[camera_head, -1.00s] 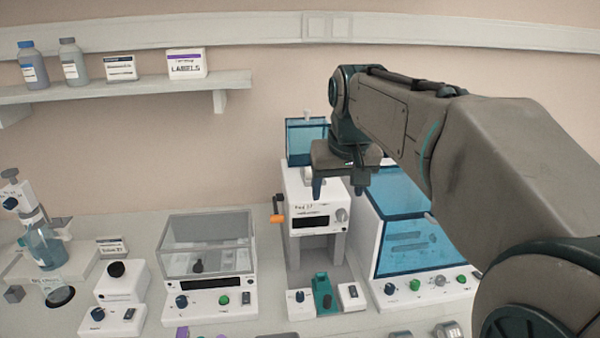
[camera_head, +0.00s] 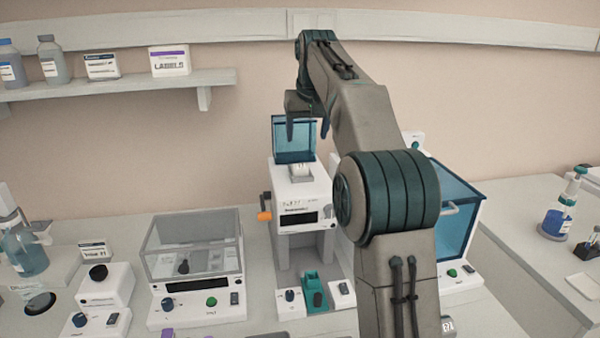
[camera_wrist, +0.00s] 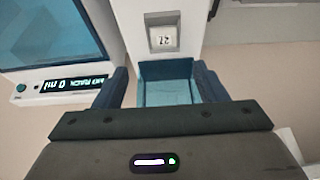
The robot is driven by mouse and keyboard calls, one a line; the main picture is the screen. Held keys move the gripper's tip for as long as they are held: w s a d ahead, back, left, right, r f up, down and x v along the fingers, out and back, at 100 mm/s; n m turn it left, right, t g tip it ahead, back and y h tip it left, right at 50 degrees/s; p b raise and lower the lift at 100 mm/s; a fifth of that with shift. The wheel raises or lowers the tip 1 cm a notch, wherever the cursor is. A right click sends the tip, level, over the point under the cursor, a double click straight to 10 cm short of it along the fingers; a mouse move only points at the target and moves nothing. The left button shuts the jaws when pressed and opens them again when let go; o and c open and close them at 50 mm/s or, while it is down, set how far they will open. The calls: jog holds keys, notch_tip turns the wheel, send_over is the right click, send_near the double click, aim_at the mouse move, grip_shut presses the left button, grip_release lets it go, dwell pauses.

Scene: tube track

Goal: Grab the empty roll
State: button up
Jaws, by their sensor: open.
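A white printer-like machine (camera_head: 303,200) stands mid-bench with its clear blue lid (camera_head: 293,140) raised. A small white piece (camera_head: 300,171) sits in the opening on its top; I cannot tell for sure that it is the empty roll. In the wrist view, a pale square piece with dark marks (camera_wrist: 163,40) sits in a grey-framed recess. My gripper (camera_head: 307,130) is open and empty, above and in front of the raised lid. In the wrist view, the spread fingers of my gripper (camera_wrist: 160,86) frame the blue lid (camera_wrist: 165,80), with the recess beyond their tips.
A machine with a large blue cover (camera_head: 455,215) stands close on the right. A clear-covered box (camera_head: 195,245) stands on the left. An orange handle (camera_head: 264,216) sticks out of the middle machine's left side. A wall shelf (camera_head: 130,88) holds bottles and boxes.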

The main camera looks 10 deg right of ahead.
send_over(300, 164)
jog(key=s, duration=0.3)
jog(key=f, duration=0.5)
jog(key=shift+d, duration=0.4)
jog(key=shift+a+x, duration=0.15)
jog(key=shift+x, duration=1.25)
jog(key=shift+a+x, duration=0.15)
jog(key=shift+x, duration=1.25)
jog(key=shift+w, duration=0.1)
jog(key=shift+c, duration=0.3)
jog(key=shift+r, duration=0.1)
jog(key=c, duration=1)
